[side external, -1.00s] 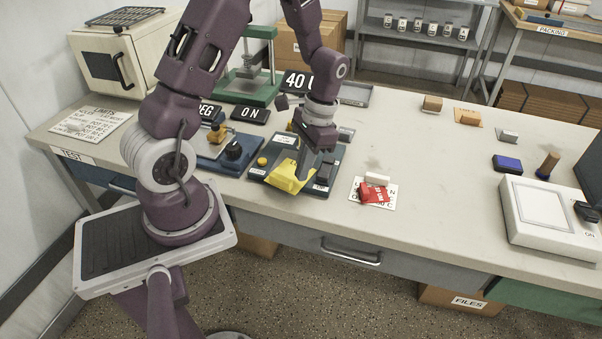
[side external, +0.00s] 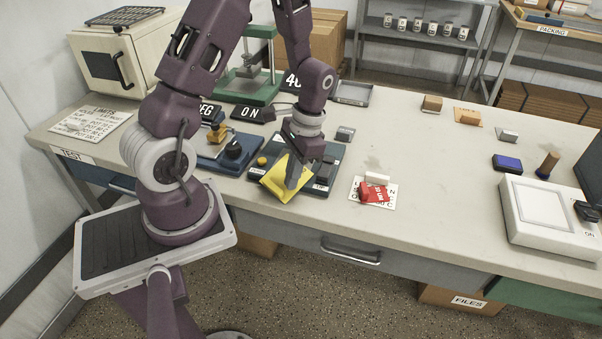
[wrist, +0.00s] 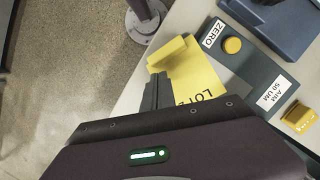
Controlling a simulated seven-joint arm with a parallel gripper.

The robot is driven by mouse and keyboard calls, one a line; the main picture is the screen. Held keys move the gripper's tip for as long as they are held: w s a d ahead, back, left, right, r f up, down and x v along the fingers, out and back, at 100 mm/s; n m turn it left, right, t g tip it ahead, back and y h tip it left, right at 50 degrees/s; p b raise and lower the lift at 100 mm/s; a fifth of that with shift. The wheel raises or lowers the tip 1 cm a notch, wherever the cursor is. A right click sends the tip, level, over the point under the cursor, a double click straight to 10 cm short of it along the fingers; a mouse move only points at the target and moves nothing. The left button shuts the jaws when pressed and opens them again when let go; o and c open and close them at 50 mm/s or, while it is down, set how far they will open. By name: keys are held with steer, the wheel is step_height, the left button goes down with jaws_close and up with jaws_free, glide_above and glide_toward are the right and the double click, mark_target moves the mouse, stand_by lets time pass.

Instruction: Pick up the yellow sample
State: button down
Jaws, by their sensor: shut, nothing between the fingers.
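In the wrist view the sample (wrist: 203,78) shows part of a "LOT" print and a raised yellow block (wrist: 167,53) along one edge. My gripper (side external: 291,186) is low over the sample, its fingers pointing down and together, with nothing visible between them. In the wrist view my gripper (wrist: 155,92) has its fingertips beside the sample's edge, near the raised block. I cannot tell whether they touch it. My wrist hides part of the sheet.
A yellow button (wrist: 232,45) sits by the ZERO label on the station. A blue station with a black knob (side external: 234,150) stands to the left. A red sample on a white card (side external: 376,190) lies to the right. The table's front edge is close; the table centre is clear.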

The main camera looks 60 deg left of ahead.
steer(key=v, duration=1)
steer(key=m+h, duration=0.2)
steer(key=m, duration=2.7)
glide_above(272, 190)
steer(key=s+d, duration=0.1)
steer(key=s, duration=0.1)
steer(key=shift+w+f, duration=0.2)
steer(key=shift+f, duration=1.5)
steer(key=shift+w+f, duration=0.15)
steer(key=shift+f, duration=1.5)
steer(key=shift+w+f, duration=0.2)
steer(key=shift+f, duration=1.5)
steer(key=shift+a, duration=0.1)
steer(key=shift+w+a, duration=0.5)
steer(key=shift+w, duration=0.3)
